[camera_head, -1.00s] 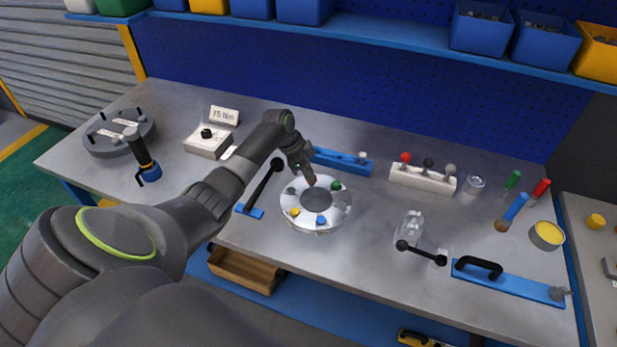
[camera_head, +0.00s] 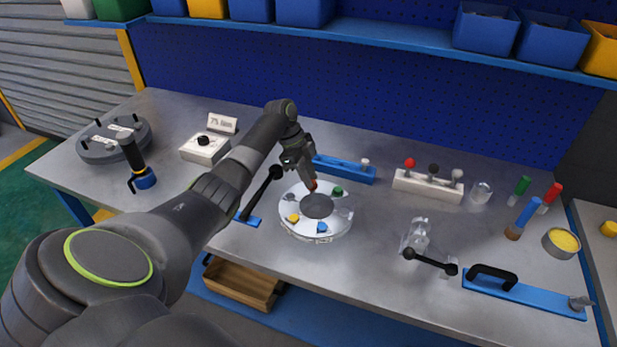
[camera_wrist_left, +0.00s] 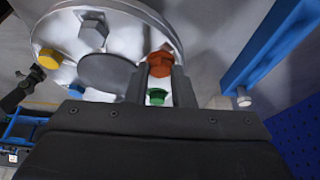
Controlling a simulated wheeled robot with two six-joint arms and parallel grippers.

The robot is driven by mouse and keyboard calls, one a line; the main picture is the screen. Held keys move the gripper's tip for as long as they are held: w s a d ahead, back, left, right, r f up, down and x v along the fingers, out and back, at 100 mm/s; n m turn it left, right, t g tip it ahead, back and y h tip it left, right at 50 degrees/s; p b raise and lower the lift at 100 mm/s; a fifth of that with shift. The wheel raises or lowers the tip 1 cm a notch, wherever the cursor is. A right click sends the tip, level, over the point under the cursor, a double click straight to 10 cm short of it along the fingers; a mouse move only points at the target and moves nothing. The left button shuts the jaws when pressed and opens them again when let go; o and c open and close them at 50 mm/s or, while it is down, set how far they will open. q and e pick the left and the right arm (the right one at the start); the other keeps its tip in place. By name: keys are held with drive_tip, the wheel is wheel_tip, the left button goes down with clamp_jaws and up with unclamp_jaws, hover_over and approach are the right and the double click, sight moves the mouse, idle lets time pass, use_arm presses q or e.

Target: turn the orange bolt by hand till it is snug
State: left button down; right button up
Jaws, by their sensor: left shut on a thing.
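The orange bolt (camera_wrist_left: 160,62) stands in the round silver flange (camera_head: 285,222), at its far edge in the head view. My left gripper (camera_head: 312,187) reaches down to it from above. In the left wrist view the left gripper (camera_wrist_left: 160,75) has a finger on each side of the bolt's hex head and is shut on it. The fingers hide part of the bolt, and I cannot tell whether its head touches the flange. My right gripper is in neither view.
Around the flange are a yellow bolt (camera_head: 292,218), a blue bolt (camera_head: 322,228), a green bolt (camera_head: 338,191) and a grey bolt (camera_wrist_left: 93,35). A blue bar (camera_head: 343,169) lies behind. A black-knobbed lever (camera_head: 262,193) stands at left.

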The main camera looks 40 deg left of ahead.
use_arm(q)
drive_tip(key=shift+w+a+r, duration=0.1)
drive_tip(key=shift+w+r, duration=0.1)
drive_tip(key=shift+r, duration=0.15)
drive_tip(key=c, duration=1.4)
unclamp_jaws()
drive_tip(key=shift+c, duration=0.2)
drive_tip(key=shift+o, duration=1)
drive_tip(key=shift+s, duration=0.1)
drive_tip(key=shift+f, duration=0.1)
drive_tip(key=b+v, duration=0.2)
drive_tip(key=v, duration=1.5)
drive_tip(key=shift+r+b, duration=0.2)
drive_tip(key=shift+b, duration=0.15)
drive_tip(key=shift+s+f, duration=0.1)
drive_tip(key=shift+s, duration=0.05)
